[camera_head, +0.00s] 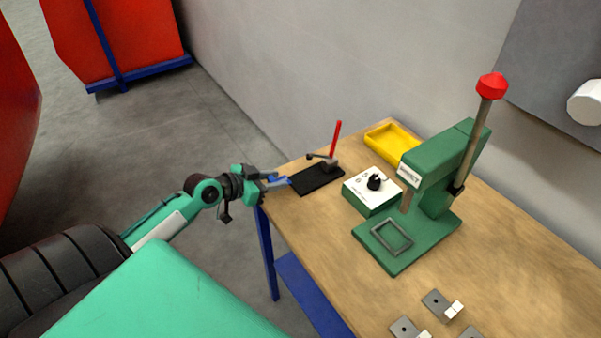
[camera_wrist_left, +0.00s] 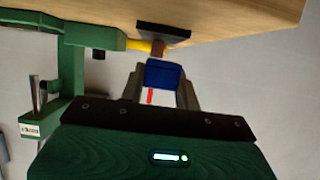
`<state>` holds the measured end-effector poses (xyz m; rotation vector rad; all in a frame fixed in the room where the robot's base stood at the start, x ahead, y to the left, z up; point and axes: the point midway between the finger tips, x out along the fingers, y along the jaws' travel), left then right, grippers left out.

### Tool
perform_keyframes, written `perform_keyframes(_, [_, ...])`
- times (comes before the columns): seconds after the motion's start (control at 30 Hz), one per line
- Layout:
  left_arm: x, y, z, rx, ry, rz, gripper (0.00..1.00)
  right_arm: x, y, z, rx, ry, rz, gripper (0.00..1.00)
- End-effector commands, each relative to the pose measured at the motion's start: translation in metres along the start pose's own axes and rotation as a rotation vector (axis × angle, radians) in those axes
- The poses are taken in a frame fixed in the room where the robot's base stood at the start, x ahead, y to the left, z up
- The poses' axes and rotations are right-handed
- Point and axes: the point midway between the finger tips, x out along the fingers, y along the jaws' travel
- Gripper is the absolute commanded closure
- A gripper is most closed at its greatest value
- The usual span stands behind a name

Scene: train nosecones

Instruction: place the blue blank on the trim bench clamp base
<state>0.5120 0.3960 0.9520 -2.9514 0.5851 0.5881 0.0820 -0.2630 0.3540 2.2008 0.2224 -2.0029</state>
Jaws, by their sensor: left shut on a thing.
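The blue blank (camera_head: 279,184) is a small blue piece held between the fingers of my left gripper (camera_head: 274,182) at the bench's left end. In the left wrist view the blue blank (camera_wrist_left: 164,74) fills the gap between the fingertips. The trim bench clamp base (camera_head: 314,182) is a black plate on the bench with a toggle clamp and an upright red handle (camera_head: 336,139). The blank is close to the plate's left edge; I cannot tell whether they touch. In the left wrist view the red handle (camera_wrist_left: 150,96) shows between the fingers. My right gripper is not in view.
A white-topped green box with a black knob (camera_head: 370,191) stands right of the clamp base. A green press (camera_head: 428,190) is farther right, and a yellow tray (camera_head: 393,143) lies behind. Several metal pieces (camera_head: 437,304) lie near the front. The bench (camera_head: 310,230) is bare at front left.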

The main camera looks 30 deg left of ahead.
Motion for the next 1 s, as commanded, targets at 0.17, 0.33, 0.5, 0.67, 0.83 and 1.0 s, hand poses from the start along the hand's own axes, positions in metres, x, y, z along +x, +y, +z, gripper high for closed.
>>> perform_keyframes(0.17, [0.026,0.000,-0.016,-0.003,0.004,0.000,0.93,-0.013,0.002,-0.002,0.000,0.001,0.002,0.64])
perform_keyframes(0.33, [0.053,0.000,-0.027,-0.002,0.003,0.001,0.93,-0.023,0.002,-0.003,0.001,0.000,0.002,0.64])
perform_keyframes(0.5, [0.073,0.000,-0.033,-0.002,0.001,0.001,0.93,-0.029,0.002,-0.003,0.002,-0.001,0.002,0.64])
perform_keyframes(0.67, [0.081,0.001,-0.030,-0.001,-0.001,0.001,0.93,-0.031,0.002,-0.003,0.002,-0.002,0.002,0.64])
perform_keyframes(0.83, [0.089,0.001,-0.009,-0.004,-0.002,0.001,0.93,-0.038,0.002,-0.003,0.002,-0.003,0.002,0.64])
perform_keyframes(1.0, [0.092,0.001,0.000,-0.001,-0.001,0.001,0.93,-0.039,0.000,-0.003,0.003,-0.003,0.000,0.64])
